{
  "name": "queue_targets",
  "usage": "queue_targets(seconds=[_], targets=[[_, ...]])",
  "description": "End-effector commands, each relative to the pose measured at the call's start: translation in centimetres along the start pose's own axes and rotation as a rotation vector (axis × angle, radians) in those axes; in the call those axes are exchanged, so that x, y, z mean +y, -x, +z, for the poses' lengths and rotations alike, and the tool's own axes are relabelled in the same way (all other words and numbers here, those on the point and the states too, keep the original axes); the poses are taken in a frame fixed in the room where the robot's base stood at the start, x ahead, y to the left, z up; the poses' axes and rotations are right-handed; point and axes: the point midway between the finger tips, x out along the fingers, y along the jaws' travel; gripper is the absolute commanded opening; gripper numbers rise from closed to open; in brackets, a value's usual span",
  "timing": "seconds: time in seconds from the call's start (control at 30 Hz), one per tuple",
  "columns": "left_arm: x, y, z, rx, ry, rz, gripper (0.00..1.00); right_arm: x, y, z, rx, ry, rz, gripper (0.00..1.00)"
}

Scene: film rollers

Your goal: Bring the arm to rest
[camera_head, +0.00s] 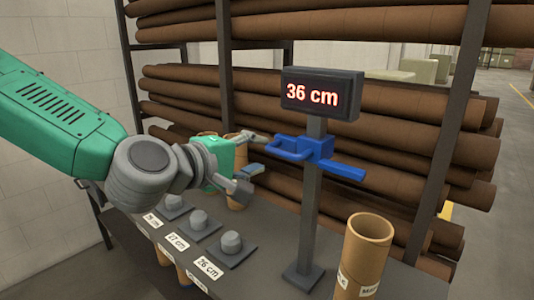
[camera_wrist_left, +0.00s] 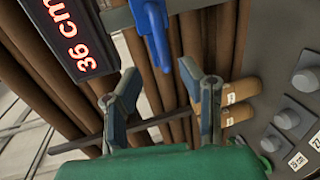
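My green left arm (camera_head: 65,125) reaches in from the left in the head view. Its gripper (camera_head: 257,160) hangs above the dark table, left of the measuring stand. The two fingers are apart with nothing between them, and the left wrist view shows the same open gripper (camera_wrist_left: 165,95). The upper fingertip lies close to the blue clamp (camera_head: 318,150) on the stand; I cannot tell whether they touch. The clamp also shows in the left wrist view (camera_wrist_left: 152,30). My right gripper is in neither view.
The display (camera_head: 320,93) reads "36 cm". A brown tube (camera_head: 368,245) stands upright at the front right. Other tubes (camera_head: 238,195) stand behind my gripper. Grey knobs (camera_head: 231,242) on labelled bases line the table's left side. Racks of brown rolls (camera_head: 400,145) fill the back.

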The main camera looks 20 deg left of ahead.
Motion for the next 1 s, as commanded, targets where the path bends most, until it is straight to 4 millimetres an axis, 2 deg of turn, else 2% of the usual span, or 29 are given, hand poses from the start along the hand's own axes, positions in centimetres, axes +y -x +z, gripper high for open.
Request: queue_targets(seconds=[0.47,0.57,0.67,0.77,0.8,0.87,0.9,0.97,1.0], targets=[[0.0,0.3,0.0,0.000,-0.001,-0.001,0.34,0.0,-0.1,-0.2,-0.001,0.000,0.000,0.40],[-0.9,0.2,0.1,-0.002,-0.013,-0.018,0.34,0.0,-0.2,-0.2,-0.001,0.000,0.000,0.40],[-4.3,-0.4,0.4,-0.011,-0.062,-0.085,0.34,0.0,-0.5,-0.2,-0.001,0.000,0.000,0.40],[-10.6,-1.0,1.0,-0.038,-0.158,-0.207,0.34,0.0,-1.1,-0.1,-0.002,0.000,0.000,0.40],[-13.7,-1.0,1.3,-0.054,-0.206,-0.266,0.34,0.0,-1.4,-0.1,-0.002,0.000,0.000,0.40],[-18.4,-0.8,1.7,-0.085,-0.284,-0.357,0.34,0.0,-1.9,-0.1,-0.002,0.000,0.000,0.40],[-21.5,-0.3,1.9,-0.110,-0.335,-0.417,0.34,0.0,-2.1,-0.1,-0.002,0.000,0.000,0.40],[-26.0,0.6,2.2,-0.152,-0.413,-0.507,0.34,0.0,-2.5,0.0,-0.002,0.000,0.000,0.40],[-29.0,1.5,2.4,-0.185,-0.465,-0.565,0.34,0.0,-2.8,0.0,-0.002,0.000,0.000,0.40]])
